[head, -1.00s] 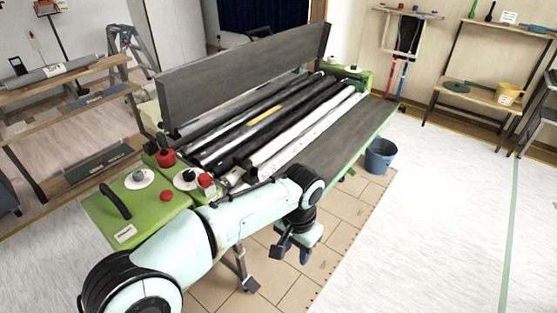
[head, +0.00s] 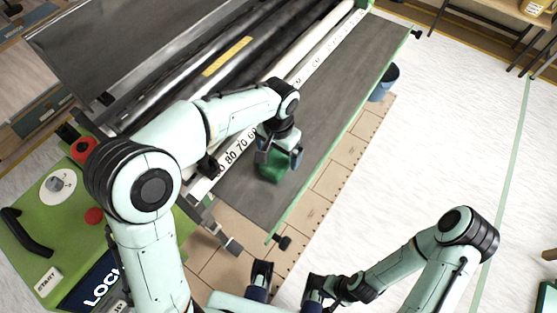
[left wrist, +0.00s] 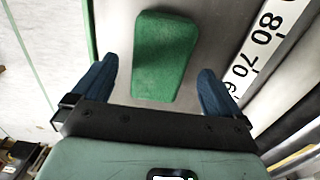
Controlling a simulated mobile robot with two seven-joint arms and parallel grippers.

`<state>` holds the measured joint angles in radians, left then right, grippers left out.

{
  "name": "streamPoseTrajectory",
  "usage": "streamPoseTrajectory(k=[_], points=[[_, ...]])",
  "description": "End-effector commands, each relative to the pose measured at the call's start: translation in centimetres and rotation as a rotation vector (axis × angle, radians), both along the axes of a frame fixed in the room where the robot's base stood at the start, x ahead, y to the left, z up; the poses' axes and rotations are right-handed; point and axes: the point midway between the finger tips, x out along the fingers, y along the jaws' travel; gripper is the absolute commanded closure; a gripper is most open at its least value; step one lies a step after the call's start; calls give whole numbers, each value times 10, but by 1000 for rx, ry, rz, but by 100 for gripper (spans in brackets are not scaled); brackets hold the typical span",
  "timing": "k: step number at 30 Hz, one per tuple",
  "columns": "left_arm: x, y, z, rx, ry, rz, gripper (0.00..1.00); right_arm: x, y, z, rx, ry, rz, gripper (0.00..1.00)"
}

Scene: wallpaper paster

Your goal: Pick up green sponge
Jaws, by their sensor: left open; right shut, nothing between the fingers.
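The green sponge (head: 272,168) lies on the grey board along the front of the pasting machine, close to its near end. In the left wrist view the sponge (left wrist: 165,55) is a long green block, slightly narrower at its near end. My left gripper (head: 280,158) is right above the sponge and partly hides it in the head view. Its two blue fingers (left wrist: 160,82) stand wide apart, one on each side of the sponge's near part, with gaps to both sides. My right gripper (head: 313,290) is low in the head view, away from the sponge, shut and empty.
The white measuring strip (head: 240,146) and rollers run beside the board. A green control panel (head: 50,240) with knobs and buttons stands at the left. A blue bucket (head: 384,82) stands on the floor beyond the board.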

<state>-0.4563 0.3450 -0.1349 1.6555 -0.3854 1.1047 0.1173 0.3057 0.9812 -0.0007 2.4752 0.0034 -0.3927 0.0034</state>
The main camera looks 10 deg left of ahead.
Motion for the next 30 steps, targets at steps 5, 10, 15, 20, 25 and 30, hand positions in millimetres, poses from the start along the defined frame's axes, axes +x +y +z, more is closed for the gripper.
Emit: streamPoseTrajectory(k=[5, 10, 15, 20, 25, 30], points=[[-2, -1, -30, 1, 4, 0, 0, 1, 0, -5, -1, -5, -2, 100], [-2, -1, -40, 0, 1, 0, 0, 2, 0, -5, -1, -8, -3, 100], [-2, -1, -40, 0, 0, 0, 0, 2, 0, -5, -1, -9, -3, 100], [-2, -1, -40, 0, 0, 0, 46, 2, 0, -5, -1, -9, -3, 100], [-2, -1, -40, 0, 0, 0, 55, 2, 0, -5, -1, -9, -3, 100], [-1, -1, -39, 0, 0, 0, 55, 2, 0, -5, -1, -9, -3, 100]])
